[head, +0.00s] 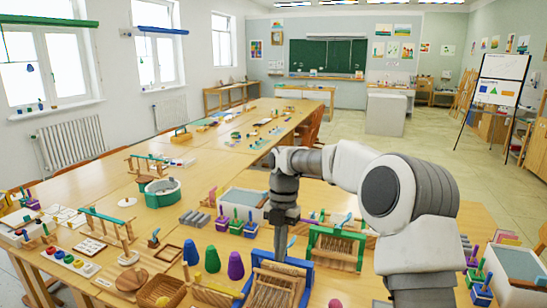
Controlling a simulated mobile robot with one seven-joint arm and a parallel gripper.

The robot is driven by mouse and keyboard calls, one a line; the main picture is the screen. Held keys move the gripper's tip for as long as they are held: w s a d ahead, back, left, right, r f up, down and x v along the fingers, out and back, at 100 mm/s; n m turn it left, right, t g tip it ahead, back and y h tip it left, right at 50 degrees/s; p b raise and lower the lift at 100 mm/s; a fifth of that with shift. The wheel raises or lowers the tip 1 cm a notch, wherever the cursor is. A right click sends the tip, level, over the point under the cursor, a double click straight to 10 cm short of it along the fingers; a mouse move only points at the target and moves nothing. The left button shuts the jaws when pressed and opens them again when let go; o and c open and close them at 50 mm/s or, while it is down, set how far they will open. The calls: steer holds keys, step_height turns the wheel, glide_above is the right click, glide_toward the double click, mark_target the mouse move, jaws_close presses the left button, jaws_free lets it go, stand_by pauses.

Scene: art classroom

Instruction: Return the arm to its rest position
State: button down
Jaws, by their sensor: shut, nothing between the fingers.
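My arm reaches in from the right and bends down over the near table (160,215). My gripper (281,254) points straight down and its fingers look closed together, with nothing seen between them. It overlaps the top of a small blue-framed loom (249,287) in the picture. I cannot tell whether the fingertips touch the loom or stay above it.
A teal container (162,193) stands farther left. Open floor (480,180) lies beyond my arm at right, with an easel (495,85).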

steer(key=s+d+r+m+t+h, duration=0.2)
steer(key=s+d+r+m+t, duration=0.35)
steer(key=s+r+m, duration=0.85)
steer(key=s+d+f+m+t, duration=0.1)
steer(key=s+d+f+m, duration=0.1)
steer(key=s+m, duration=0.6)
steer(key=s+d+f+m+t+y, duration=0.1)
steer(key=s+d+m, duration=0.4)
steer(key=s+m, duration=0.3)
steer(key=shift+f+m, duration=0.35)
steer(key=shift+m, duration=0.15)
steer(key=shift+w, duration=0.1)
